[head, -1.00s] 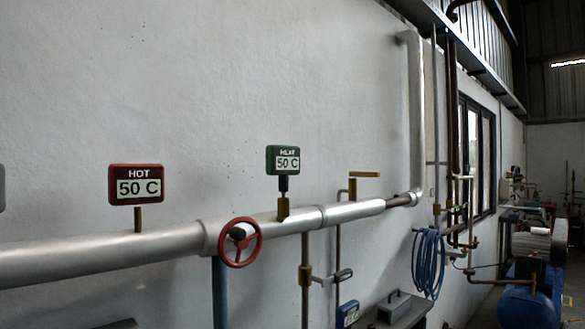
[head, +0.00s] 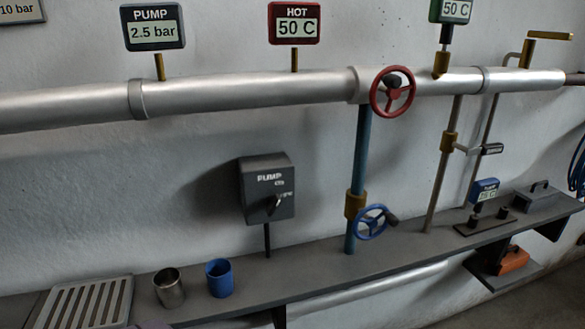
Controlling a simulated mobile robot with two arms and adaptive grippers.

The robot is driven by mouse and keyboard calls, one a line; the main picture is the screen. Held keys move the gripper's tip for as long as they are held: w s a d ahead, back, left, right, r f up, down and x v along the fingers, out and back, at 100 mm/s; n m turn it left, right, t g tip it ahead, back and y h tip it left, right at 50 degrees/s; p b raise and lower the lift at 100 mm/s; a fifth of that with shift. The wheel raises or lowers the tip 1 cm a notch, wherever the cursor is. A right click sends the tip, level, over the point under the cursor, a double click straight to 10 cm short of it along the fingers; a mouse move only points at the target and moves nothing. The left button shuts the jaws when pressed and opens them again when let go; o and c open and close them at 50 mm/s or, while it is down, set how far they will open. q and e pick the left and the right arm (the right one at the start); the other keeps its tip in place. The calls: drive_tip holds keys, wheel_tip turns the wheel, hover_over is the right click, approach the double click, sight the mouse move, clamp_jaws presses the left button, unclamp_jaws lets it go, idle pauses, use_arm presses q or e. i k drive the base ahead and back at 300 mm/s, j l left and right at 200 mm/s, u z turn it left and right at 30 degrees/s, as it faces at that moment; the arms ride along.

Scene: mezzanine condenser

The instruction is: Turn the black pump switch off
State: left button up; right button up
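The black pump switch is a dark box (head: 267,188) labelled PUMP, mounted on the wall side above the grey shelf, with a thin dark post below it. A small lever or knob (head: 273,205) shows on its front face, with small lettering beside it that is too small to read. A black PUMP gauge (head: 153,27) on the silver pipe above reads 2.5 bar.
A red handwheel (head: 393,92) and a blue handwheel (head: 372,221) are right of the switch. A metal cup (head: 169,288), a blue cup (head: 219,278) and a slotted tray (head: 85,302) sit on the shelf (head: 330,270) at lower left. A HOT gauge (head: 294,23) reads 50 C.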

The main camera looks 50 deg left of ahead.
sight(272, 202)
drive_tip(key=k+l+u, duration=0.1)
drive_tip(key=u, duration=1.65)
